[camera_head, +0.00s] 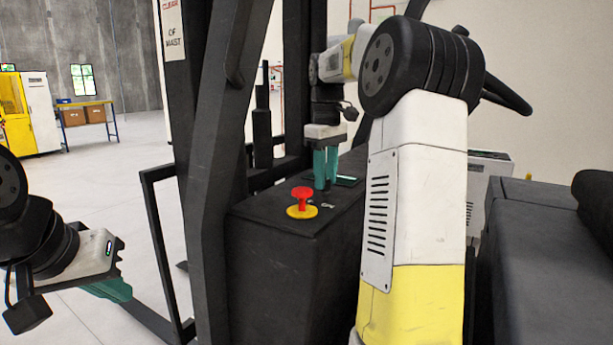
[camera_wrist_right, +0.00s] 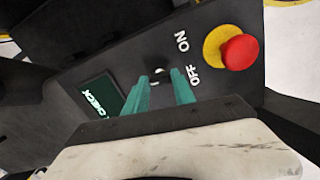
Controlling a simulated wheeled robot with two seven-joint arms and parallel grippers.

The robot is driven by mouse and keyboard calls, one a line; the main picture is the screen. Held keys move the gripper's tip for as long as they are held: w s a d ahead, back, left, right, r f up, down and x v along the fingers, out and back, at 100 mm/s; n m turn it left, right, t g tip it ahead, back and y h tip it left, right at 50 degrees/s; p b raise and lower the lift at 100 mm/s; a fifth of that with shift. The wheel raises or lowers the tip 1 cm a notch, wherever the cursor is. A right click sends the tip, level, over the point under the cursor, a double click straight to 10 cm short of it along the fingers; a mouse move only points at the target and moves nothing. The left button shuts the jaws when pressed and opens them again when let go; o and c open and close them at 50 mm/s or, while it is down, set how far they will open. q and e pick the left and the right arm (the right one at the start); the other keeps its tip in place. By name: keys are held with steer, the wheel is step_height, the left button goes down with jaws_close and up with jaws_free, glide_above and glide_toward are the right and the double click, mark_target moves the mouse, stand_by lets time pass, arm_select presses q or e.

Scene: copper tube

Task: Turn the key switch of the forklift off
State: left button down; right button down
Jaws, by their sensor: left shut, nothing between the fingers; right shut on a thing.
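The key switch (camera_wrist_right: 158,72) is a small metallic part on the forklift's black console (camera_head: 275,222). In the right wrist view it shows between the teal fingertips of my right gripper (camera_wrist_right: 161,77), beside the white ON and OFF labels. My right gripper (camera_head: 325,186) points down at the console top and is shut on the key switch. The fingers partly cover the key, so I cannot tell which label it points to. My left gripper (camera_head: 122,294) is shut and empty, low at the left, away from the console.
A red emergency stop button (camera_head: 302,197) on a yellow base stands close beside my right fingers. A small display (camera_wrist_right: 102,98) reading CHECK lies on their other side. A black mast post (camera_head: 212,150) and frame bars stand between my left gripper and the console.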

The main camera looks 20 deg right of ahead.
steer(key=shift+n, duration=1)
steer(key=c, duration=1)
jaws_free()
steer(key=shift+c, duration=0.2)
step_height(320, 180, up, 7)
steer(key=shift+r, duration=0.45)
